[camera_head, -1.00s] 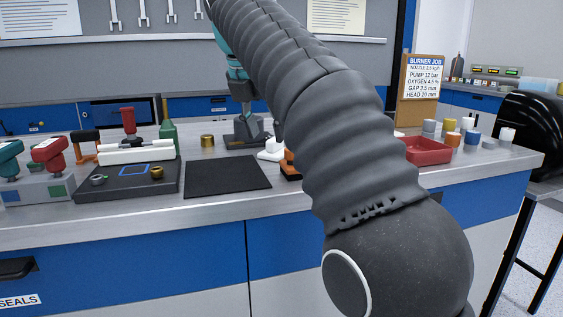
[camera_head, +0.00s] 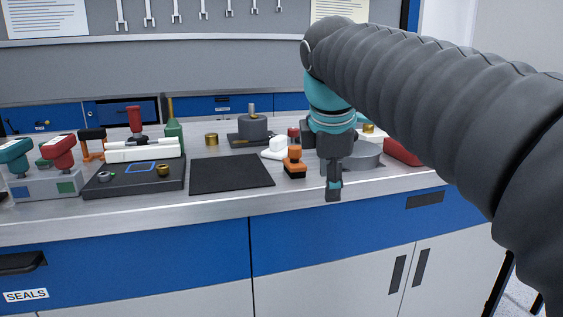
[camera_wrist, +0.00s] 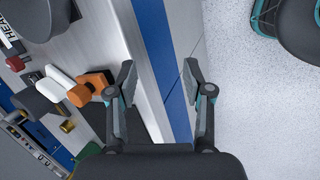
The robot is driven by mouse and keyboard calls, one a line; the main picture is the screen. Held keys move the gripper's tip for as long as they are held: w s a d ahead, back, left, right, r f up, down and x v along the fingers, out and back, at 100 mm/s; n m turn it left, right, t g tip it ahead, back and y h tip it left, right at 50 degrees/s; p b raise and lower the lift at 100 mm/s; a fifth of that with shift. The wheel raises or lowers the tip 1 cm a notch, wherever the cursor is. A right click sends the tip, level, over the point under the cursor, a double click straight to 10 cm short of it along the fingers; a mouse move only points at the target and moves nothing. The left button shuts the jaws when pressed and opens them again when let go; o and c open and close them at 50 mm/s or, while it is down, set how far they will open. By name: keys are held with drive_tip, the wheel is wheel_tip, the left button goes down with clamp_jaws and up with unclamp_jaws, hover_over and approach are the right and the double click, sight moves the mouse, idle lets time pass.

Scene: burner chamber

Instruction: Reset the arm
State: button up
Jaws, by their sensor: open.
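My gripper (camera_head: 334,190) hangs from my dark ribbed arm at the bench's front edge, right of the orange-and-black tool. In the wrist view its two fingers (camera_wrist: 160,90) are spread apart with nothing between them. Beneath them the wrist view shows the bench edge, a blue cabinet front and the speckled floor.
The workbench (camera_head: 225,208) carries a black mat (camera_head: 231,174), an orange-and-black tool (camera_head: 294,163), a dark board (camera_head: 130,181), a grey cylinder on a base (camera_head: 253,127) and a red tray (camera_head: 402,150). Red and green handled tools (camera_head: 59,154) stand at the left.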

drive_tip(key=s+d+f+m, duration=0.3)
drive_tip(key=s+f+m, duration=0.5)
drive_tip(key=f, duration=0.3)
drive_tip(key=s+d+f+m+t+y, duration=0.1)
drive_tip(key=s+d+f+m, duration=0.3)
drive_tip(key=s+f+m, duration=0.5)
drive_tip(key=shift+d+f+m, duration=0.2)
drive_tip(key=shift+f+m, duration=0.1)
drive_tip(key=shift+f, duration=0.65)
